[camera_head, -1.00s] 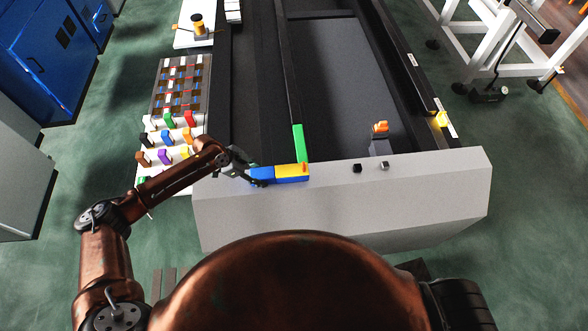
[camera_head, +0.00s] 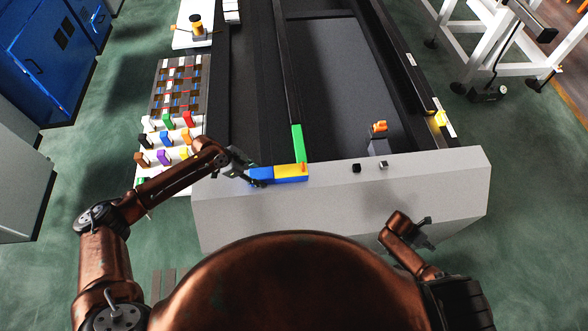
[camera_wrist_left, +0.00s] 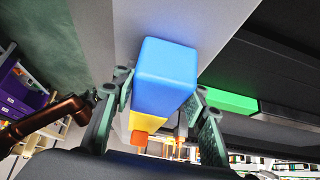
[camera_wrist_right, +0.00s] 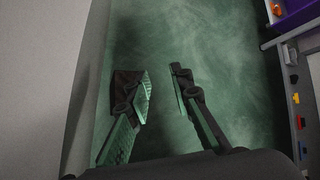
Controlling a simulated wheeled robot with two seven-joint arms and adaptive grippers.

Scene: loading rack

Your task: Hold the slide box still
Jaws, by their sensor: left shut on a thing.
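The slide box (camera_head: 282,173), blue with a yellow top part and a small orange piece at its right end, lies on the grey front ledge. My left gripper (camera_head: 250,174) is shut on its blue left end, which also fills the middle of the left wrist view (camera_wrist_left: 165,75). The fingers are on either side of the box. My right gripper (camera_head: 424,233) is at the front right, beside the ledge's front face and away from the box. In the right wrist view its fingers (camera_wrist_right: 162,85) are apart with nothing between them.
A green strip (camera_head: 298,144) stands just behind the box. A black knob (camera_head: 357,168) and a grey knob (camera_head: 383,165) sit farther right on the ledge (camera_head: 430,180). A rack of coloured blocks (camera_head: 165,140) is at the left. The ledge's right end is clear.

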